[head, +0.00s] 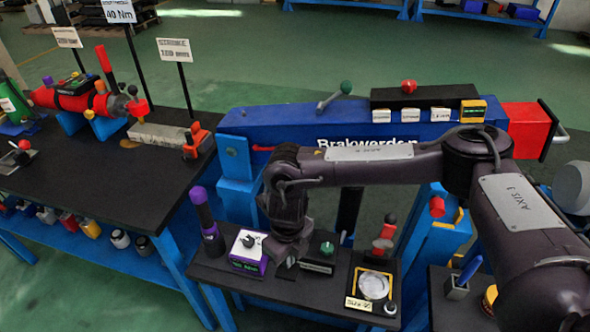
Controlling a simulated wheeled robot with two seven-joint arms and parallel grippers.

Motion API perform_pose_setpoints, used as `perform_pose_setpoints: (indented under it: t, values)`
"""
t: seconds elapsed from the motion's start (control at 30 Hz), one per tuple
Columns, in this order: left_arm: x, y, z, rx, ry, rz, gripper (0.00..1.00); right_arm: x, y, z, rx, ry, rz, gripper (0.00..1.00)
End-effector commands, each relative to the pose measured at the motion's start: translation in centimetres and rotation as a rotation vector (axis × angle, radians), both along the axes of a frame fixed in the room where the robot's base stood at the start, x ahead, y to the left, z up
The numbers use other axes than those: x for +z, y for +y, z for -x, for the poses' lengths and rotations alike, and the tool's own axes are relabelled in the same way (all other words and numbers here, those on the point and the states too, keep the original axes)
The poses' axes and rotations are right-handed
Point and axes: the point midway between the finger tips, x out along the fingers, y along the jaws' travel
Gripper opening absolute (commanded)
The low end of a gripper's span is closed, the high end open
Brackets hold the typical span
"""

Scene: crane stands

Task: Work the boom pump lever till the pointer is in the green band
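A red-handled lever (387,231) stands on the small black bench below the boom. In front of it is a round white-faced dial (374,285) in a yellow frame; its pointer and any green band are too small to read. My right gripper (287,264) points down at the bench, between a purple-and-white box (249,252) and a green knob (327,248). Its fingers are too dark to judge. My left gripper is out of view.
A purple-handled tool (206,222) stands at the bench's left end. A black-topped table (120,190) at left bears a red cylinder (75,100) and signs on posts. A red block (525,128) ends the boom.

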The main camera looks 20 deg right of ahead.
Motion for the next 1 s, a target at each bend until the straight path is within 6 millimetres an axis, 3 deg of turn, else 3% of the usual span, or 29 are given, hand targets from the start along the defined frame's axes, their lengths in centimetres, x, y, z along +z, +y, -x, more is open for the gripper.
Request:
perform_pose_setpoints:
  t: [0.17, 0.33, 1.0]
  values:
    - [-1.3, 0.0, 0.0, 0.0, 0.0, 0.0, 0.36, -1.7, -0.2, -0.1, -0.003, -0.001, 0.003, 0.0]
    - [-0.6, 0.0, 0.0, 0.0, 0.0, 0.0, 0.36, -0.9, -0.2, -0.1, -0.003, -0.003, 0.003, 0.0]
    - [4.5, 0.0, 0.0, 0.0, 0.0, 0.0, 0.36, 5.7, -0.1, 0.1, -0.001, 0.002, 0.002, 0.0]
